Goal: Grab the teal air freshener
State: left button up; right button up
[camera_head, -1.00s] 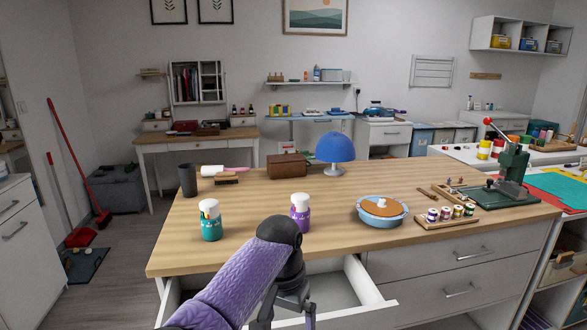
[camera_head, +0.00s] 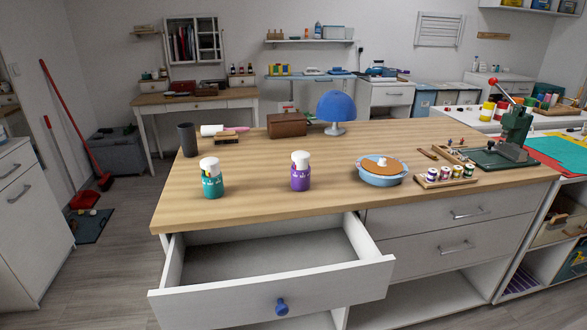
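The teal air freshener (camera_head: 212,178), a small teal bottle with a white rounded cap, stands upright at the left front of the wooden tabletop (camera_head: 255,205). A similar purple bottle (camera_head: 300,172) with a white cap stands to its right, apart from it. Neither of my grippers shows in the head view now. Nothing is touching the teal bottle.
An open, empty white drawer (camera_head: 270,262) with a blue knob juts out below the tabletop's front edge. A blue bowl (camera_head: 381,175) and a rack of small jars (camera_head: 446,176) stand to the right. A dark cup (camera_head: 188,140) stands behind the teal bottle.

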aim_at(214, 187)
jog(key=i+j+z, duration=0.1)
jog(key=j, duration=0.25)
jog(key=i+j+z, duration=0.1)
jog(key=j, duration=0.3)
jog(key=i+j+z, duration=0.1)
jog(key=j, duration=0.25)
jog(key=i, duration=0.1)
